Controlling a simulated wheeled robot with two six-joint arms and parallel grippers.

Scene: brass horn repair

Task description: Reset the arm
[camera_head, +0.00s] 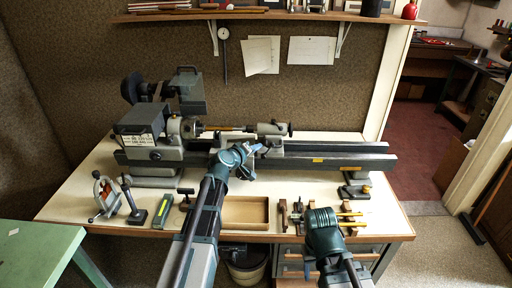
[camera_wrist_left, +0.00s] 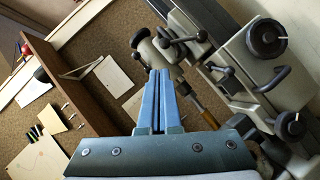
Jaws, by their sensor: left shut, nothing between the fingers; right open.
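My left arm reaches up over the bench from the front. Its gripper (camera_head: 258,149) is in front of the lathe's tailstock (camera_head: 270,134). In the left wrist view the two blue fingers (camera_wrist_left: 160,100) lie side by side, shut with nothing between them. My right gripper (camera_head: 322,212) is low over the front right of the bench, open, beside small tools; its fingertips are mostly hidden by its own wrist.
The lathe bed (camera_head: 340,160) runs along the bench's back. An empty wooden tray (camera_head: 245,222) sits at the front edge. A clamp (camera_head: 104,194), yellow rods (camera_head: 350,214) and a shelf (camera_head: 270,15) are nearby. A green table (camera_head: 35,250) stands left.

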